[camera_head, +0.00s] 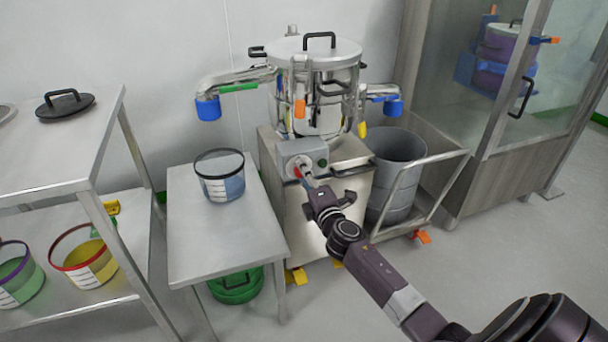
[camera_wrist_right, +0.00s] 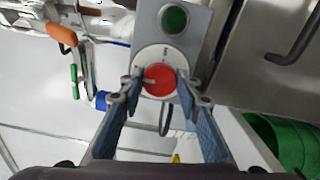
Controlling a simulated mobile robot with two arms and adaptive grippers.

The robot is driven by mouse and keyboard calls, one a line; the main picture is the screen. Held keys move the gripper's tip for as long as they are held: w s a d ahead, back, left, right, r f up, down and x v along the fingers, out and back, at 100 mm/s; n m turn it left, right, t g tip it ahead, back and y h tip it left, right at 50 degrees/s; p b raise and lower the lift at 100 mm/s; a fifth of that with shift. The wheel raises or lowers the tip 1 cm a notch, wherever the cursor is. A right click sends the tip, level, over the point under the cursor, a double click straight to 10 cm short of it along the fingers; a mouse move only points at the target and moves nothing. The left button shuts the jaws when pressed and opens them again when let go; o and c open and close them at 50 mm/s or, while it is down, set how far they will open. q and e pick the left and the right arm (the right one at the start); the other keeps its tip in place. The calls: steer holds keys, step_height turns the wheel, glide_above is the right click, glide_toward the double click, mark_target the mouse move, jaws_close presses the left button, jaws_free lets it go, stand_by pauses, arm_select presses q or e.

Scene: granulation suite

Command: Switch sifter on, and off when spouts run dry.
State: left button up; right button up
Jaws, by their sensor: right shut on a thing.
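The steel sifter (camera_head: 318,85) stands on a cabinet and has a blue-ended spout on the left (camera_head: 208,108) and another on the right (camera_head: 393,106). No stream of material shows below either. A grey control box (camera_head: 302,150) on the front carries a round red knob (camera_wrist_right: 158,80) and a green button (camera_wrist_right: 174,18). My right gripper (camera_head: 306,179) is at the box. In the right wrist view its two blue-padded fingers are shut on the red knob, one on each side. A pale pointer mark shows on the knob's left. My left gripper is out of view.
A clear tub (camera_head: 221,186) with bluish contents stands on a small steel table (camera_head: 225,235), below and beside the left spout. A grey bin (camera_head: 392,180) stands on a cart under the right spout. A steel rack (camera_head: 60,150) is at left, a glazed cabinet (camera_head: 460,80) at right.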

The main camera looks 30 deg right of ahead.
steer(key=shift+f, duration=0.1)
steer(key=o, duration=1.2)
steer(key=shift+c, duration=0.2)
steer(key=v, duration=1.2)
steer(key=shift+s, duration=0.15)
